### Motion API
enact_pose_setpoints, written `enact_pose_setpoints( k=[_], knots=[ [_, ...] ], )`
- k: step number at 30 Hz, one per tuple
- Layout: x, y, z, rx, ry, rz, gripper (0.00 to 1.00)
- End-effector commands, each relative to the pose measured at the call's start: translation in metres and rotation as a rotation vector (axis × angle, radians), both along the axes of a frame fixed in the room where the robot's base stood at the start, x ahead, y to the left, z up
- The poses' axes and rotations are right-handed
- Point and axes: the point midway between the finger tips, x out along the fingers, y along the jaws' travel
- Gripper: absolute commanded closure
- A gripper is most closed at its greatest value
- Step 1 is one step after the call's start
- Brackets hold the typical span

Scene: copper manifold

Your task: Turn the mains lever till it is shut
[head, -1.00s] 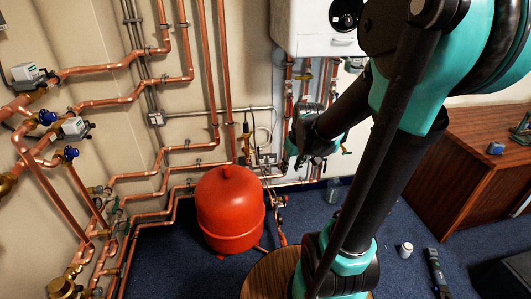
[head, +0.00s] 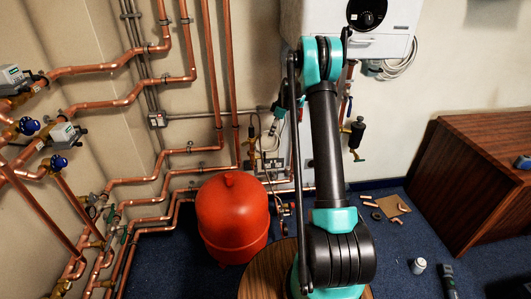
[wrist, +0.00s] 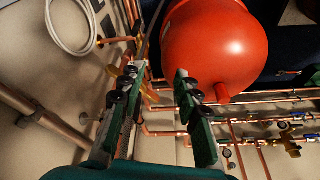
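My gripper (wrist: 160,82) is open and empty in the wrist view, with its two green, black-padded fingers apart. A yellow-brass part (wrist: 120,76) shows at the left finger, partly hidden by it; I cannot tell whether it touches the finger. I cannot make out with certainty which part is the mains lever, or its angle. In the head view my arm hides most of the gripper, in front of the pipework below the boiler (head: 372,42).
A red vessel (head: 232,220) stands on the floor left of my arm; in the wrist view it (wrist: 215,45) is close beyond the right finger. Copper pipes (head: 165,152) run along the wall. A wooden cabinet (head: 475,170) stands at the right. A white hose coil (wrist: 70,25) hangs near the left finger.

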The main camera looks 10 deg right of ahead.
Motion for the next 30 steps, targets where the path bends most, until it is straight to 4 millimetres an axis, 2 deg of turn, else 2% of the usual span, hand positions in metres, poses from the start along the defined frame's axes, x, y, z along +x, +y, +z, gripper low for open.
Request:
enact_pose_setpoints(
  k=[1,3,9,19,30],
  knots=[
    [0.015,-0.002,-0.016,0.009,-0.004,0.042,0.67],
    [0.030,-0.003,-0.035,0.023,-0.011,0.110,0.67],
    [0.058,-0.005,-0.081,0.056,-0.034,0.257,0.67],
    [0.068,-0.002,-0.111,0.075,-0.048,0.334,0.67],
    [0.068,0.019,-0.159,0.074,-0.048,0.333,0.67]
  ],
)
